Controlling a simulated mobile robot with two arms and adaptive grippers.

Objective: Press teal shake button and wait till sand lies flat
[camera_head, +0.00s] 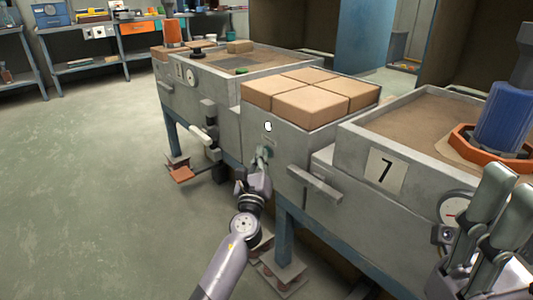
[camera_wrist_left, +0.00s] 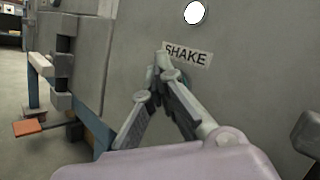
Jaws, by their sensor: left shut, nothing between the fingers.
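My left gripper (camera_head: 262,153) is shut and empty. Its fingertips are at the teal shake button (camera_head: 269,151) on the front of the grey machine. In the left wrist view the fingertips (camera_wrist_left: 163,62) cover most of the button beside the SHAKE label (camera_wrist_left: 187,54); whether it is pushed in cannot be told. Brown sand (camera_head: 410,118) in the box numbered 7 looks mostly level where visible. Its right part is hidden by an orange ring (camera_head: 466,146) and a blue cylinder (camera_head: 503,116). My right gripper (camera_head: 512,180) is at the lower right, its fingers apart and empty.
A round white lamp (camera_head: 268,126) sits above the button. Tan blocks (camera_head: 312,103) cover the middle section. A handle bar (camera_head: 314,183) juts out right of my left gripper. Another sand box (camera_head: 246,66) stands farther back. The floor (camera_head: 90,170) at left is clear.

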